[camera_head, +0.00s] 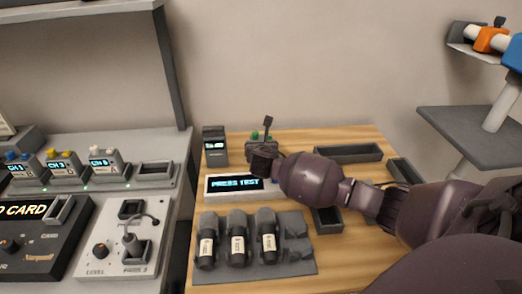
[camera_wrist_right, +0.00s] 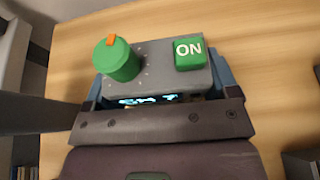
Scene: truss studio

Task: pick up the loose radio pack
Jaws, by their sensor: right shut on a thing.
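The loose radio pack (camera_head: 257,137) is a small grey box with green controls and a dark antenna, behind the display on the wooden table. In the right wrist view the radio pack (camera_wrist_right: 152,78) shows a round green knob with an orange mark, a green ON button and a partly hidden lit screen. My right gripper (camera_head: 264,160) reaches it from the front right and hides much of it. In the right wrist view my right gripper (camera_wrist_right: 155,88) is shut on the pack, one finger on each side. I cannot tell whether the pack touches the table. My left gripper is not in view.
A PRESS TEST display (camera_head: 232,184) lies in front of the pack, and a dark upright device (camera_head: 214,146) stands left of it. Microphones lie in a grey holder (camera_head: 290,270). An empty tray (camera_head: 348,152) lies behind my arm. Similar packs (camera_head: 63,164) stand docked on the left desk.

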